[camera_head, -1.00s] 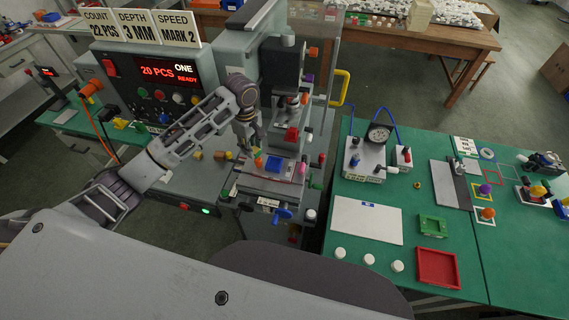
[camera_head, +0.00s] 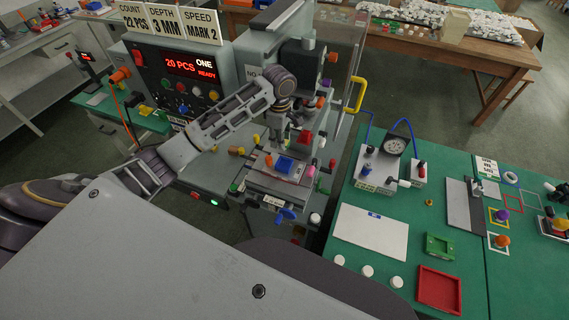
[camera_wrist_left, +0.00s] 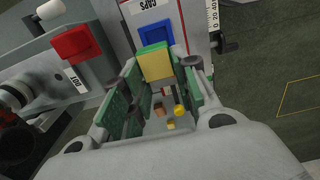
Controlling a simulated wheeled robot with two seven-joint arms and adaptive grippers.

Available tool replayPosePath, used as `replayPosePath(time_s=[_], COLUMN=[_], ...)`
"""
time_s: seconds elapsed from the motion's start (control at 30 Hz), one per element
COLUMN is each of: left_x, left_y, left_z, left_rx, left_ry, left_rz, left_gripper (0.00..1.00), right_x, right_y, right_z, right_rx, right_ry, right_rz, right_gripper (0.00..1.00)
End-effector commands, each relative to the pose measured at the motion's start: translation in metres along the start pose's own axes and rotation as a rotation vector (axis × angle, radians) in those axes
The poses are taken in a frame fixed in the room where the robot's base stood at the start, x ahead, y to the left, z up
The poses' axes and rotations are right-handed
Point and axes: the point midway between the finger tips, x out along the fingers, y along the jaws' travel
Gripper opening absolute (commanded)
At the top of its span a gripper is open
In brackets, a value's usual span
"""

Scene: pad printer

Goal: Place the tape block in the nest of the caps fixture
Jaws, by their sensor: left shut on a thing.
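The tape block (camera_wrist_left: 155,64), yellow with a green edge, is between the fingers of my left gripper (camera_wrist_left: 150,85) in the left wrist view. My left gripper (camera_head: 275,143) is shut on it, above and a little left of the caps fixture in the head view. The block cannot be made out in the head view. The caps fixture's blue nest (camera_head: 284,165) sits on the machine's table. It also shows in the left wrist view as a blue nest (camera_wrist_left: 156,36) just beyond the block, near the CAPS label. The block partly hides it. My right gripper is not in view.
The pad printer's grey column and red part (camera_head: 305,138) stand close beside my left gripper. A red block (camera_wrist_left: 78,44) is at left in the wrist view. The green bench (camera_head: 390,250) at right holds a gauge (camera_head: 395,145), white caps and a red tray (camera_head: 439,288).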

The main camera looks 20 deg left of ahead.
Motion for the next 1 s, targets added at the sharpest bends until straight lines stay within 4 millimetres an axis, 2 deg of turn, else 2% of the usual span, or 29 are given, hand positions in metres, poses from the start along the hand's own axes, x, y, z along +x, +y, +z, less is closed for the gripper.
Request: replayPosePath(time_s=[0.17,0.4,0.6,1.0], left_x=[0.010,0.042,0.060,0.064], left_y=[-0.001,-0.001,0.000,0.000], left_z=[0.000,0.000,0.000,0.000], left_rx=[0.001,0.000,0.001,0.001], left_ry=[0.001,0.001,0.000,0.000], left_rz=[-0.002,-0.003,-0.001,-0.001], left_gripper=[0.15,0.15,0.15,0.15], right_x=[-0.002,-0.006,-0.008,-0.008], right_y=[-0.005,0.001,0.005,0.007], right_z=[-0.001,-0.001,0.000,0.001], right_rx=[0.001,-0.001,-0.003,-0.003], right_ry=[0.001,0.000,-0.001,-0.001], right_rz=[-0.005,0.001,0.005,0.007], right_gripper=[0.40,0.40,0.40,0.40])
